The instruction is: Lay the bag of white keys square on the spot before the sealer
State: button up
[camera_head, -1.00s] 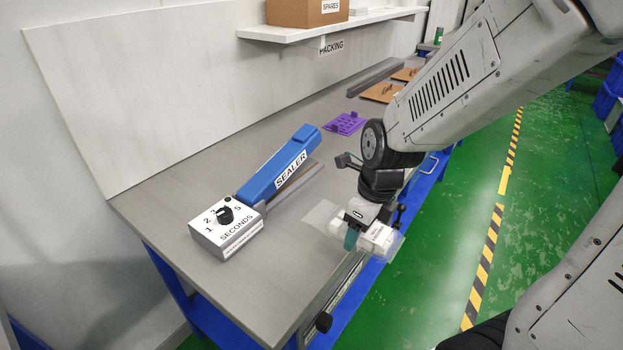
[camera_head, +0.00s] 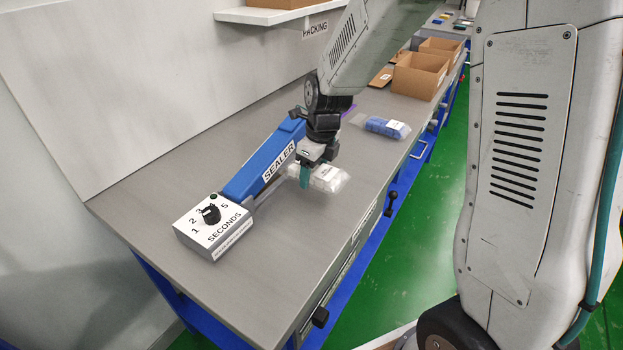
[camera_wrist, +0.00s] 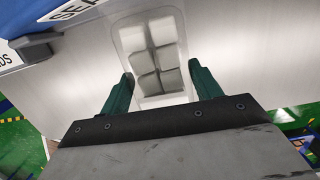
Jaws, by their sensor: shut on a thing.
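The bag of white keys (camera_head: 330,179) is clear plastic with pale blocks inside. It hangs in my gripper (camera_head: 305,180), over the grey bench just right of the sealer's far half. In the wrist view the bag (camera_wrist: 152,50) lies between my two green fingers, its pale keys in rows. The gripper is shut on its near end. The blue sealer (camera_head: 258,168) lies slantwise on the bench, its white dial box (camera_head: 214,228) at the near end. No marked spot shows on the bench. I cannot tell whether the bag touches the bench.
A bag of blue keys (camera_head: 381,127) lies farther back on the bench (camera_head: 270,260). Open cardboard boxes (camera_head: 419,74) stand behind it. A purple thing (camera_head: 349,110) is partly hidden by my arm. The bench is clear in front of the sealer and towards the near edge.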

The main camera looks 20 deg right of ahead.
jog(key=shift+w, duration=0.3)
jog(key=shift+w+f, duration=0.2)
jog(key=shift+f, duration=0.1)
jog(key=shift+a+f, duration=0.1)
jog(key=shift+f, duration=1.4)
jog(key=o, duration=1.2)
jog(key=shift+f, duration=0.15)
